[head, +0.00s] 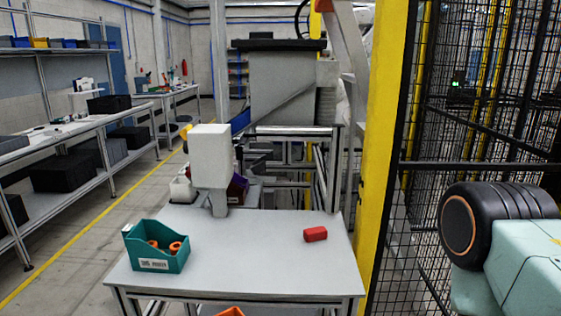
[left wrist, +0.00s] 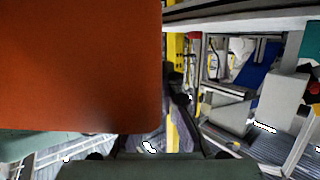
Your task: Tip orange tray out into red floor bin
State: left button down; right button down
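A large plain orange surface (left wrist: 80,65), which looks like the orange tray, fills the upper left of the left wrist view very close to the camera. A small orange piece (head: 230,312) shows at the bottom edge of the head view, just in front of the table; most of it is cut off. My left gripper's fingers are not clearly seen, so I cannot tell its grip on the orange thing. My right gripper is out of view; only my right arm shows at the right of the head view. I cannot make out a red floor bin.
The grey table (head: 240,262) holds a teal bin (head: 165,262) with orange rings (head: 175,247) at its left and a red block (head: 315,234) at its right. A grey-white upright device (head: 211,158) stands at the back. A yellow post (head: 385,130) and mesh fence (head: 470,100) bound the right.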

pick_arm(q)
notch_tip(320, 180, down, 10)
jog(key=s+b, duration=0.1)
jog(key=b, duration=0.5)
jog(key=shift+r, duration=0.2)
